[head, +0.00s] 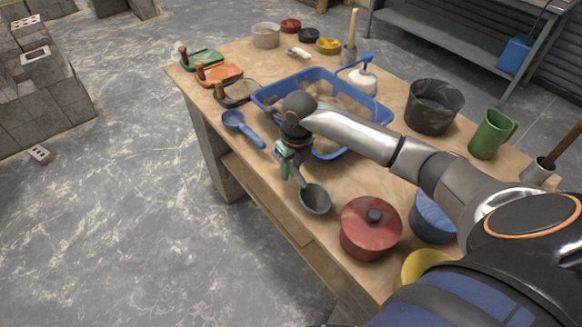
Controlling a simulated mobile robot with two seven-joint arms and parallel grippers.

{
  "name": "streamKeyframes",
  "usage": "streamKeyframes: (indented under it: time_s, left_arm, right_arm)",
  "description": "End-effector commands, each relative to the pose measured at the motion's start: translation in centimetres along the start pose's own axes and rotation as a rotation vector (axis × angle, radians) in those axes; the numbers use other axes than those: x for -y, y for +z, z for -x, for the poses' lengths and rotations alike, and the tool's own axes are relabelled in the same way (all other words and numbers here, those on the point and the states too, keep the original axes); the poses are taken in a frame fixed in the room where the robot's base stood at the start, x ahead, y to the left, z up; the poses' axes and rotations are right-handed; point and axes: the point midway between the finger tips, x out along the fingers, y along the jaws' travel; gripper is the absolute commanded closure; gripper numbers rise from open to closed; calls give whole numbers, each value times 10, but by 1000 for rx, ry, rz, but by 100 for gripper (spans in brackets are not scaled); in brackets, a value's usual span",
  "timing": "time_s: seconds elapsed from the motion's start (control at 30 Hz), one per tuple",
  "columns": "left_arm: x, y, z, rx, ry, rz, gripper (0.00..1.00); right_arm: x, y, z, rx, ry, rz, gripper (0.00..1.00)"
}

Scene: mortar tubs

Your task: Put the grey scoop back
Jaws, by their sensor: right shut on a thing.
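The grey scoop (316,200) has a round dark bowl and a short handle that runs up to my right gripper (291,161). My right gripper is shut on the scoop's handle, near the table's front left edge. I cannot tell whether the bowl touches the table. My right arm reaches in from the right and covers part of the blue tub (262,96), which holds a sandy mix. My left gripper is not in view.
On the wooden table (344,176), a blue scoop (240,126) lies left of the tub. A red lidded pot (371,228) stands close to the grey scoop's right. A black bucket (433,107) and a green jug (492,134) stand farther right. Trowels (219,73) lie at far left.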

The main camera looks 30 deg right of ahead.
Motion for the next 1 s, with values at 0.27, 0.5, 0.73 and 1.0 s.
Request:
streamKeyframes:
  time_s: [0.27,0.5,0.73,1.0]
  left_arm:
    - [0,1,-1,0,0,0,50]
    - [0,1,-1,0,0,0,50]
    - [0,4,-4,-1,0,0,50]
    - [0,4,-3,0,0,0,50]
  right_arm:
    - [0,0,-1,1,0,0,100]
    - [0,0,-2,0,0,0,100]
    - [0,-1,-7,1,0,-1,100]
    - [0,-1,-6,0,0,-1,43]
